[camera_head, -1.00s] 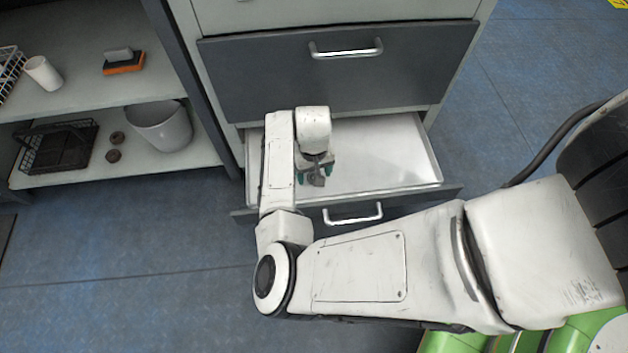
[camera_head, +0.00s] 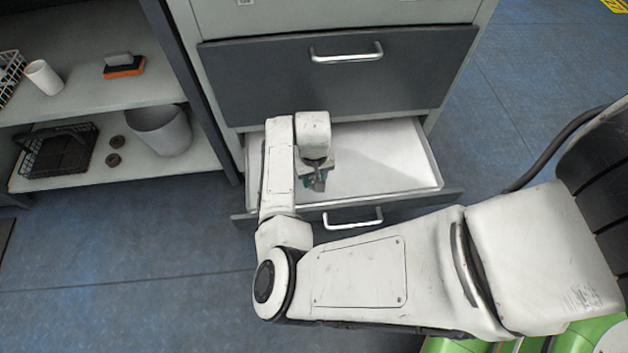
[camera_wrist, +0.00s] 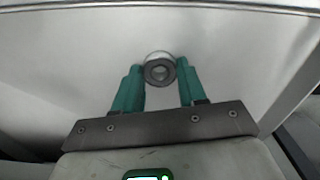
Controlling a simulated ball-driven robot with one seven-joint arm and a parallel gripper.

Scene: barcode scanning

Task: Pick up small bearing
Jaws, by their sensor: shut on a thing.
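My arm and wrist hide the bearing there. The pale drawer floor shows behind the bearing in the wrist view.
The drawer walls surround my gripper, and the drawer front with its handle (camera_head: 352,222) is close by. A closed drawer (camera_head: 340,80) is above. A shelf at left holds a bin (camera_head: 160,130), a black basket (camera_head: 58,150) and two dark round parts (camera_head: 115,150).

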